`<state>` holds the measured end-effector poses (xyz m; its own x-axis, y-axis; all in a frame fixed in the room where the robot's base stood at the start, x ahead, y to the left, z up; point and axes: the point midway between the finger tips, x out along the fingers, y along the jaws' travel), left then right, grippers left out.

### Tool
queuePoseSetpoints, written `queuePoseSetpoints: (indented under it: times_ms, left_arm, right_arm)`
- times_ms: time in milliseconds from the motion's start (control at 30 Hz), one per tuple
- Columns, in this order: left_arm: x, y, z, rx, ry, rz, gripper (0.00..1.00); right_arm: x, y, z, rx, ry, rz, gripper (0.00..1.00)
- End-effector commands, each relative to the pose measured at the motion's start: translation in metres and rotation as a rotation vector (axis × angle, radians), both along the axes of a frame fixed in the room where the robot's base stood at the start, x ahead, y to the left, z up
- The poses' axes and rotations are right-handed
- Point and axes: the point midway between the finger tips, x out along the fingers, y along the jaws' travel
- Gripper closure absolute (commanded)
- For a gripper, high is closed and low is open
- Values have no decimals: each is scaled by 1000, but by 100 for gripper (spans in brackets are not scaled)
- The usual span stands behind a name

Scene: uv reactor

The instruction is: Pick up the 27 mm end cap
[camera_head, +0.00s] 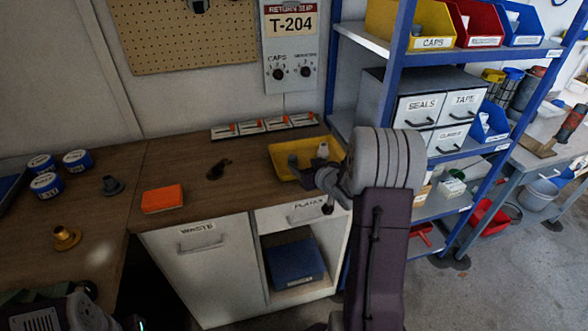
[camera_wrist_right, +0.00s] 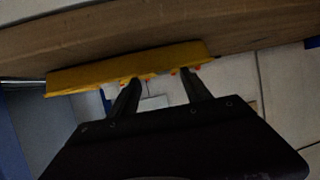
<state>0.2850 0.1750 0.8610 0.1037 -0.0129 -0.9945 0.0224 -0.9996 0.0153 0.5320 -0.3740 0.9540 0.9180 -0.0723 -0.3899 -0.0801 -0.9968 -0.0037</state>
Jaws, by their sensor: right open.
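I cannot tell which piece is the 27 mm end cap; no size marking is readable. A yellow tray (camera_head: 279,153) lies at the back right of the wooden bench, with a small pale piece (camera_head: 323,151) at it. My right gripper (camera_head: 299,168) is over the tray's front part, partly hidden by its own wrist. In the right wrist view, its two dark fingers (camera_wrist_right: 160,80) are apart with nothing between them, and the yellow tray (camera_wrist_right: 75,80) shows beyond them. Part of my left arm shows at the lower left; its gripper is not visible.
On the bench are an orange block (camera_head: 162,198), a dark fitting (camera_head: 218,168), a grey flanged piece (camera_head: 113,185), a brass piece (camera_head: 65,238) and blue-white tins (camera_head: 77,160). A blue-framed shelf (camera_head: 400,50) stands close on the right, holding a yellow CAPS bin (camera_head: 433,43).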

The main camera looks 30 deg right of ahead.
Motion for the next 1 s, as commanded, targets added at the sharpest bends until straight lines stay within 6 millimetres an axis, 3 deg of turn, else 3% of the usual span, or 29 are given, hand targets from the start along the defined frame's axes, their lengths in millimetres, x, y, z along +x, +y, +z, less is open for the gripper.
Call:
queuePoseSetpoints:
  times_ms: [133,333,533,800,1000]
  left_arm:
    - [0,0,0,0,-1,0,64]
    - [0,0,-1,0,-1,0,64]
    - [0,0,-1,0,-1,0,64]
    - [0,0,-1,0,-1,0,64]
    - [0,0,-1,0,-1,0,64]
  right_arm:
    - [5,-3,0,0,-11,3,43]
    - [32,-4,-12,1,-8,4,43]
    - [42,-4,-14,0,-9,3,43]
    - [83,-7,-26,-1,-8,2,43]
    - [87,-8,-28,0,-7,1,43]
